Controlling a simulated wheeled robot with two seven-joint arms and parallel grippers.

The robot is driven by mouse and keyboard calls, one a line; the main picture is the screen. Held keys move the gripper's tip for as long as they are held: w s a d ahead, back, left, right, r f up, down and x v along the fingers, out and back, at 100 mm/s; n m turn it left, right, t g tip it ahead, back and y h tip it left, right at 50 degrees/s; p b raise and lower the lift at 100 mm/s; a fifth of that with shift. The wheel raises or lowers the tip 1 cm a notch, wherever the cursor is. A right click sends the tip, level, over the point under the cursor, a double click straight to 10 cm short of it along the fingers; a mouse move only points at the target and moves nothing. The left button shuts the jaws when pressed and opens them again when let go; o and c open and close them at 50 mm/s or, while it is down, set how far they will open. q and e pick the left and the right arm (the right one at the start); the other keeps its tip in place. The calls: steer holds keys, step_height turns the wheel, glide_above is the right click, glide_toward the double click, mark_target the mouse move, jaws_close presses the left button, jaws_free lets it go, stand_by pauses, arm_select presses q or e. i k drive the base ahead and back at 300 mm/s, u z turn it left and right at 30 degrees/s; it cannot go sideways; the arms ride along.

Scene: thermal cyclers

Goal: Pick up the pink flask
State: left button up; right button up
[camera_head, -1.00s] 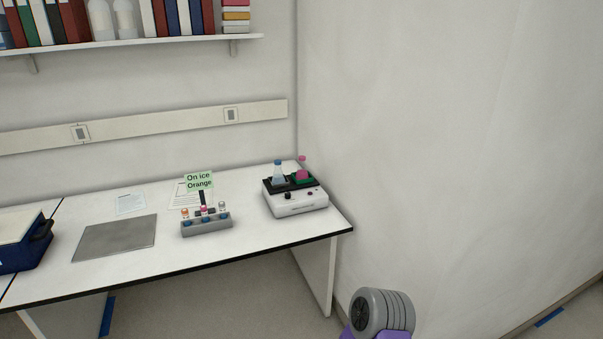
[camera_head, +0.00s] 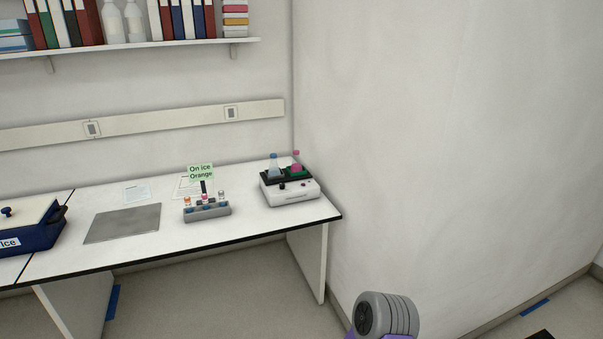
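The pink flask (camera_head: 296,167) stands on the right side of a white shaker (camera_head: 291,196) with a black top, at the right end of the bench. It has a pink cap and pink contents, and a green holder is around its base. A second flask with a blue cap (camera_head: 274,166) stands just left of it on the same shaker. Neither of my grippers shows in this view. Only a grey rounded link of my arm shows at the bottom right, well apart from the flask.
A grey rack with small capped vials (camera_head: 207,210) and an "On ice Orange" sign stands left of the shaker. A grey mat (camera_head: 123,223) and a blue ice box (camera_head: 32,232) lie further left. A wall (camera_head: 430,140) closes the bench's right side. The floor in front is clear.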

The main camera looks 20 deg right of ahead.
mark_target(296, 167)
steer(key=z, duration=1.5)
steer(key=i, duration=1.25)
steer(key=u, duration=1.45)
steer(key=i, duration=1)
